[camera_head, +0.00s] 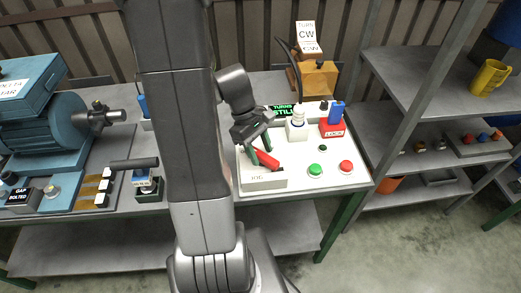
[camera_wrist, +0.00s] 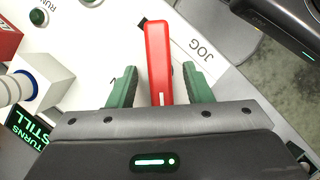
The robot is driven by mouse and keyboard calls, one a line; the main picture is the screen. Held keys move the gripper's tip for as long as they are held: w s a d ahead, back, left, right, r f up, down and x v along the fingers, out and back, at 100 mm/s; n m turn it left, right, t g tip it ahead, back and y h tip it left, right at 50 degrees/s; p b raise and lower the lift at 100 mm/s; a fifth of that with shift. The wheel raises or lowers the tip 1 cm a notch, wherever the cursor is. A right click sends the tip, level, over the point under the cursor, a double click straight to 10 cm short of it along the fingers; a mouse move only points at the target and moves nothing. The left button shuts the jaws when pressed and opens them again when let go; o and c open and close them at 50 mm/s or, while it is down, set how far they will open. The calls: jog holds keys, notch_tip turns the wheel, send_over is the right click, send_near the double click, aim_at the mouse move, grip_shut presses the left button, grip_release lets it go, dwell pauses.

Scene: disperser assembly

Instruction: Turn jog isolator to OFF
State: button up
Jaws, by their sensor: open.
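The jog isolator's red lever (camera_head: 266,159) lies along the top of the white box marked JOG (camera_head: 263,183), on the white panel. In the wrist view the red lever (camera_wrist: 158,50) points up the picture, with the JOG label (camera_wrist: 201,50) to its right. My gripper (camera_head: 258,150) is over the box. Its green fingers stand open on either side of the lever in the wrist view (camera_wrist: 160,80), with gaps showing at both sides. The near end of the lever is hidden behind my gripper body. I see no OFF mark.
A green button (camera_head: 316,170) and a red button (camera_head: 346,167) stand to the right on the panel. Behind are a white post (camera_head: 298,122), a red block with a blue padlock (camera_head: 333,126) and a green-lettered display (camera_head: 284,111). A blue motor (camera_head: 60,120) stands at left.

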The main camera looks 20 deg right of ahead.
jog(key=shift+f, duration=0.2)
jog(key=shift+c, duration=0.3)
jog(key=c, duration=0.9)
jog(key=shift+n, duration=0.3)
jog(key=n+t+h+b, duration=0.1)
jog(key=n, duration=0.3)
jog(key=shift+s, duration=0.15)
jog(key=shift+a+n+t+h, duration=0.15)
jog(key=shift+n+t, duration=0.35)
jog(key=shift+n, duration=0.55)
jog(key=shift+d+n+t+h, duration=0.1)
jog(key=shift+n+t+h, duration=0.3)
jog(key=shift+n, duration=0.65)
